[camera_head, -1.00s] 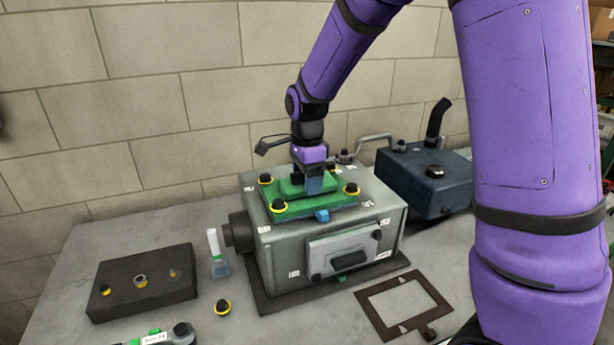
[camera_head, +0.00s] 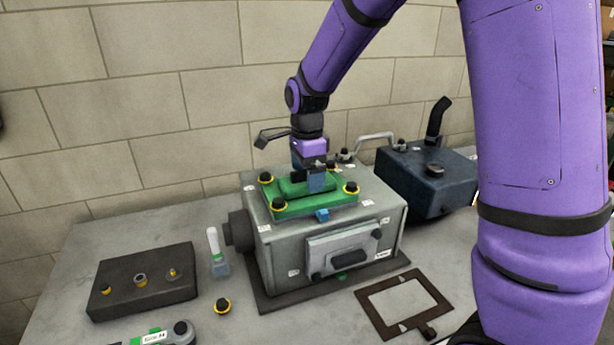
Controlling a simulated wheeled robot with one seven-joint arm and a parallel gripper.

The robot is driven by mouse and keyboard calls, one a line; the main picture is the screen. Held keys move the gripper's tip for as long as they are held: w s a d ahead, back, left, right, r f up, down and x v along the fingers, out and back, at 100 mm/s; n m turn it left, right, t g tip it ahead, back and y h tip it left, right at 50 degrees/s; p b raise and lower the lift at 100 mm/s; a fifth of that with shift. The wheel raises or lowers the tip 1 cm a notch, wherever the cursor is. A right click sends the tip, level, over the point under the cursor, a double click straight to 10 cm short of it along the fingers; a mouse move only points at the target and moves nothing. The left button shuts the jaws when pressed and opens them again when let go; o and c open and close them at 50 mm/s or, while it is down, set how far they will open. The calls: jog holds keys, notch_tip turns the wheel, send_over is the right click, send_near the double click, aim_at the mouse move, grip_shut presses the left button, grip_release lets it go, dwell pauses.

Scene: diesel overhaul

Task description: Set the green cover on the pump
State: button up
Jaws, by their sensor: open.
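The green cover (camera_head: 322,203) lies flat on top of the grey pump housing (camera_head: 280,254) in the head view. The housing sits on a dark base plate. My gripper (camera_head: 316,187) is open, pointing down right at the cover's raised middle block. One finger hides part of that block, so I cannot tell whether the fingers still touch it. The cover's back right corner is partly hidden behind my gripper.
A dark blue tank (camera_head: 425,180) stands behind right. A brown gasket frame (camera_head: 405,302) lies front right.

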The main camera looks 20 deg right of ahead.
notch_tip(320, 180, up, 10)
jog(key=shift+f, duration=0.25)
dwell(0.7)
